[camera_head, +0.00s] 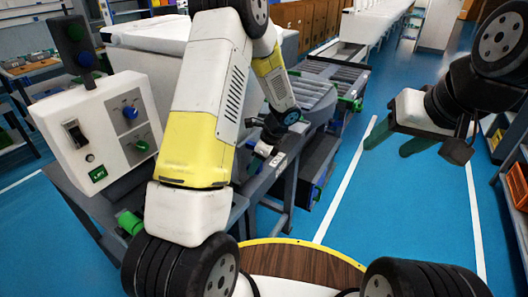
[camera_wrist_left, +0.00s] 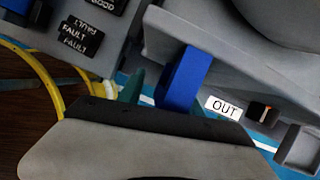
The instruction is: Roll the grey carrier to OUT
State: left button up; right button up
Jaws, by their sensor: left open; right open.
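In the left wrist view a large grey body (camera_wrist_left: 235,50), probably the grey carrier, fills the upper right. An upright blue block (camera_wrist_left: 185,80) stands at its near edge, just ahead of my left gripper. A white OUT label (camera_wrist_left: 224,107) lies to the right of the block. In the head view my left gripper (camera_head: 257,160) is low at the side of the roller line, partly hidden by my arm. It is open; one green finger shows left of the blue block. Contact cannot be told. My right gripper (camera_head: 399,141) is open and empty over the blue floor.
A roller conveyor (camera_head: 315,92) runs to the back. A white control box (camera_head: 100,133) with buttons stands left. FAULT labels (camera_wrist_left: 80,38) show on a grey panel in the wrist view. Orange bins (camera_head: 517,185) sit at the right. The floor between is clear.

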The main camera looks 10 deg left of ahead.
pick_arm(q)
jog(key=v, duration=0.7)
jog(key=shift+r, duration=0.3)
jog(key=shift+d, duration=0.2)
